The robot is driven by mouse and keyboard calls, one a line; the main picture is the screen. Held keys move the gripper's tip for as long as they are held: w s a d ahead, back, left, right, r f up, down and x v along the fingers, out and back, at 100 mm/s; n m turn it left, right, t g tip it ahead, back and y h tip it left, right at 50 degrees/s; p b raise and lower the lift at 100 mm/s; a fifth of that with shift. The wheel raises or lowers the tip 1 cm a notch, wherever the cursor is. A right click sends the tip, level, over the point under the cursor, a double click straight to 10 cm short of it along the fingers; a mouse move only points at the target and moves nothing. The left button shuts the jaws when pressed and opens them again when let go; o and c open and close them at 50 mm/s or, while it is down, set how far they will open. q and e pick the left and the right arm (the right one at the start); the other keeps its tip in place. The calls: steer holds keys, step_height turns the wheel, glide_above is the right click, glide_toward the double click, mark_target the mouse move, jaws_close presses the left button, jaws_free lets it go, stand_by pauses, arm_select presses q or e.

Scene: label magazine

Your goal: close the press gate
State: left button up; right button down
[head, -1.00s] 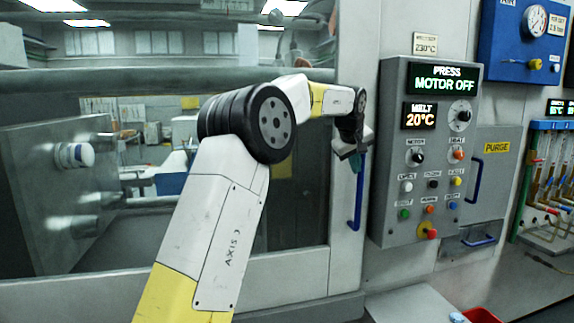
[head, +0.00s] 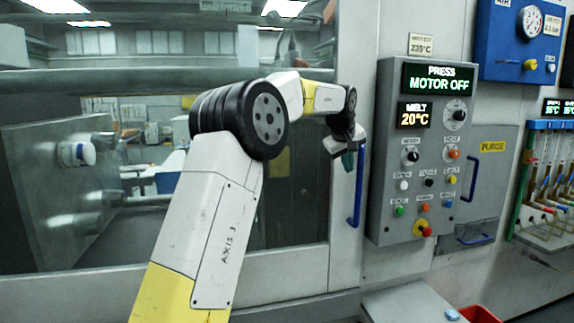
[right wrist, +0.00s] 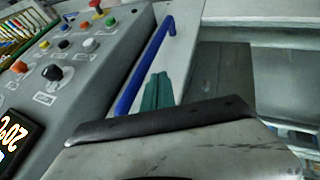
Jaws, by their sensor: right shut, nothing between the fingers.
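The press gate (head: 345,258) is a pale frame around a large window. A blue upright bar handle (head: 357,190) is on its right edge, beside the grey control panel. The handle also runs diagonally through the right wrist view (right wrist: 143,68). My right gripper (head: 348,160) is at the handle's upper part, just left of it in the head view. Its green fingers (right wrist: 158,92) are shut and empty, beside the handle in the right wrist view. I cannot tell whether they touch it. My left gripper is not in view.
The control panel (head: 385,160) with knobs and buttons stands close right of the handle; its display reads "MOTOR OFF". A purge cover (head: 490,185) with another blue handle is farther right. A red bin (head: 480,314) is at the bottom. Metal platens (head: 50,200) show behind the window.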

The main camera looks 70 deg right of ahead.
steer(key=w+v, duration=0.1)
steer(key=v, duration=0.9)
steer(key=shift+a, duration=0.4)
steer(key=shift+f, duration=0.1)
